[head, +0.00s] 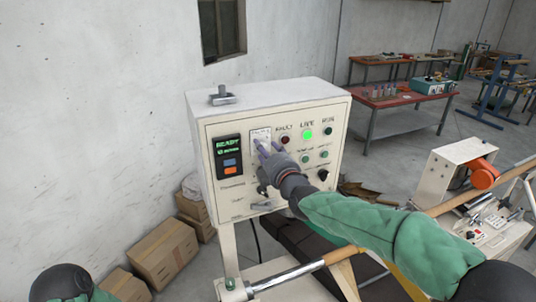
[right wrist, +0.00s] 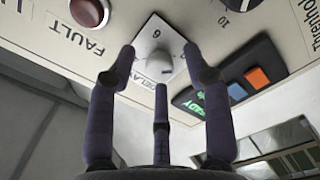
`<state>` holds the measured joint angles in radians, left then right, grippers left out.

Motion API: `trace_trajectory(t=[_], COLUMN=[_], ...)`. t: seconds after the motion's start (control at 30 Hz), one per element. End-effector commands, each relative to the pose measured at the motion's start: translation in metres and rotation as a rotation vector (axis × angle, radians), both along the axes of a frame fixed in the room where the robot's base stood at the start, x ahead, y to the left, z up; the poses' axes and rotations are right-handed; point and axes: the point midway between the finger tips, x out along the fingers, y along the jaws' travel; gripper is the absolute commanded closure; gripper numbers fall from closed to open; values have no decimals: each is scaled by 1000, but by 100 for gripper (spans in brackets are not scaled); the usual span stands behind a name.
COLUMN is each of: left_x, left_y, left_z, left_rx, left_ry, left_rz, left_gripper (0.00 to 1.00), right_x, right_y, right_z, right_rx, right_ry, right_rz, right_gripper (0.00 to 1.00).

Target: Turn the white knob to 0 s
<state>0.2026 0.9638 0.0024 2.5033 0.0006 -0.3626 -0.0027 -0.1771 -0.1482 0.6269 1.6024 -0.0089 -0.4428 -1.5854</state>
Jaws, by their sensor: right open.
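The white knob (right wrist: 159,64) sits on a white square dial plate (right wrist: 150,40) on the control box. In the right wrist view a "6" shows above it and part of the word "DELAY" below left; its setting cannot be read. In the head view the plate (head: 260,134) shows behind my fingers, and the knob is mostly hidden. My right gripper (head: 262,149) is open in front of the plate. In the right wrist view its fingers (right wrist: 165,72) stand spread on either side of the knob, with a third below; contact cannot be told.
The control box (head: 210,178) carries a green-lit display (head: 228,145), a red FAULT lamp (head: 285,140), a lit green lamp (head: 307,135) and a black knob (head: 323,174). A metal bar (head: 300,270) runs below. Cardboard boxes (head: 163,254) stand at left.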

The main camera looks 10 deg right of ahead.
Motion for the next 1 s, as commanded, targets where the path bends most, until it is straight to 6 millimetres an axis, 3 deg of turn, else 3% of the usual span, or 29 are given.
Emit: trace_trajectory(t=[0.23, 0.7, 1.0], left_x=[0, 0, 0], left_y=[0, 0, 0], left_z=[0, 0, 0], left_rx=[0, 0, 0], left_ry=[0, 0, 0], left_rz=[0, 0, 0], left_gripper=[56, 56, 56], right_x=[-19, -92, -115], right_y=[-4, -19, -23], right_z=[1, 0, -1], right_rx=[0, 0, 0], right_ry=[-2, -1, 1], right_rz=[-1, 0, -1], right_gripper=[50, 50, 50])
